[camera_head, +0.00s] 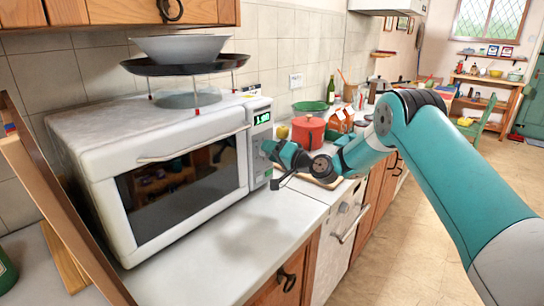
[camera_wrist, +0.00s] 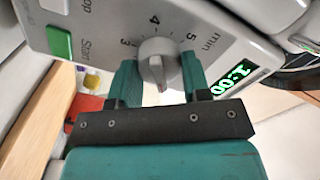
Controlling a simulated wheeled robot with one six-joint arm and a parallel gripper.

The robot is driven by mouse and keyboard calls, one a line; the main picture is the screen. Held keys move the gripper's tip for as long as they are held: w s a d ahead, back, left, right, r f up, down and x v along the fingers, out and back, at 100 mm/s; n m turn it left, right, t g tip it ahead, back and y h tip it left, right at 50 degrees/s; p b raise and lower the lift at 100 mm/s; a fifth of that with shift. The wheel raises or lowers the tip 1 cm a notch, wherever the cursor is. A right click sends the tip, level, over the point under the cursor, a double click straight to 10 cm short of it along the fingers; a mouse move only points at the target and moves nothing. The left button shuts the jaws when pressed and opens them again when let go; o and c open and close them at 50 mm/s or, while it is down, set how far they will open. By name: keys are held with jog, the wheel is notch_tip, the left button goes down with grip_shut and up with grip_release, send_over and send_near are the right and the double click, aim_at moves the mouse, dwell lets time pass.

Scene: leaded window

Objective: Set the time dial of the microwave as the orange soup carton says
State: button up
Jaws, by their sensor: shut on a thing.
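The white microwave (camera_head: 183,172) stands on the counter with its door shut. In the wrist view its grey time dial (camera_wrist: 158,50) sits between my two teal fingers, with 3, 4, 5 and "min" printed around it. A pale line on the dial points down in the picture, away from the 4. The green display (camera_wrist: 232,78) reads 1:00. My gripper (camera_wrist: 158,78) is shut on the dial; in the head view my gripper (camera_head: 268,165) hides it. A small orange-and-white carton (camera_head: 341,121) stands behind the red pot; its print is too small to read.
A rack on the microwave holds a dark pan (camera_head: 185,66) and a pale bowl. The red pot (camera_head: 308,133) and a green bowl (camera_head: 310,106) stand beyond my gripper. A green start button (camera_wrist: 60,43) lies near the dial. The counter (camera_head: 215,262) in front is clear.

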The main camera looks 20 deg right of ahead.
jog(key=m, duration=0.6)
jog(key=shift+d, duration=0.15)
jog(key=m, duration=0.6)
jog(key=shift+f+m+p, duration=0.2)
jog(key=shift+m+p, duration=0.15)
jog(key=shift+m, duration=0.05)
jog(key=o, duration=0.9)
